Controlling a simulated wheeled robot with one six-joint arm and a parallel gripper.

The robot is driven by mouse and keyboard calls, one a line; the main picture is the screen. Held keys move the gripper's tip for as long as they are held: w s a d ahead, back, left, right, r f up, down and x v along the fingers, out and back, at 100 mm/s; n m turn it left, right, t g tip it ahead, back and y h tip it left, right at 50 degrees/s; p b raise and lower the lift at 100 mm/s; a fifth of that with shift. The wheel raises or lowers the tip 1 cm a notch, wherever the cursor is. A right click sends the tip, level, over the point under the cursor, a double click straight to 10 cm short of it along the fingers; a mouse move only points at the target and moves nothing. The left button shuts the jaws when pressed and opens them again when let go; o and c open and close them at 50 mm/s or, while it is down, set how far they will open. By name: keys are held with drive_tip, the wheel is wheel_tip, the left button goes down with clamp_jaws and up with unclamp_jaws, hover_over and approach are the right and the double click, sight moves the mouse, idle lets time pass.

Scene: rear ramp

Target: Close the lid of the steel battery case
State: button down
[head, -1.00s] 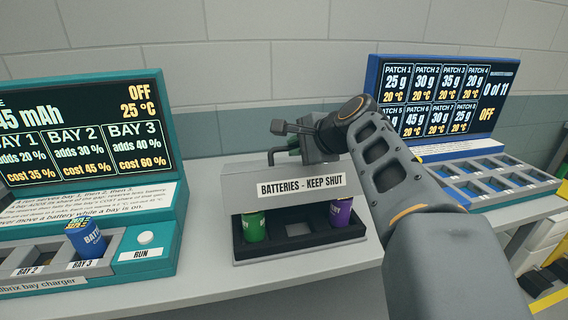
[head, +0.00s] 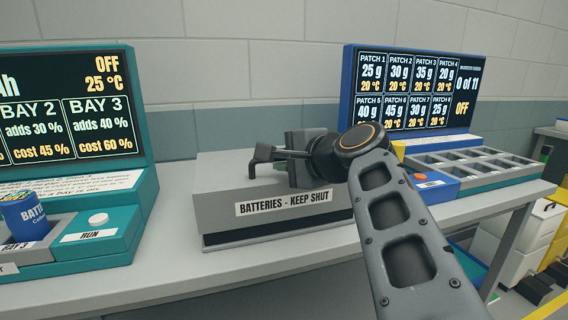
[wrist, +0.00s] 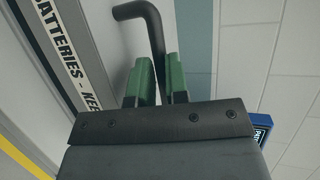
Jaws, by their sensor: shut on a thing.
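The steel battery case lid (head: 218,180), grey with the label "BATTERIES - KEEP SHUT", lies down over the case base (head: 225,243) in the middle of the head view. The batteries inside are hidden. A thin dark band shows under the lid's front edge; I cannot tell whether a small gap is left. My gripper (head: 280,166) is above the lid, shut on its black bent handle (head: 252,171). In the wrist view the handle (wrist: 150,25) stands between the green finger pads (wrist: 160,80), with part of the label at the left.
A teal bay charger (head: 110,235) with a blue battery (head: 24,218) stands at the left. A blue patch station (head: 430,184) with a tray of slots (head: 480,160) stands at the right. The bench front edge (head: 190,272) runs below the case.

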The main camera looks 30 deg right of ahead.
drive_tip(key=shift+f, duration=0.55)
drive_tip(key=c, duration=1.1)
unclamp_jaws()
drive_tip(key=shift+s+r, duration=0.1)
drive_tip(key=shift+r, duration=0.1)
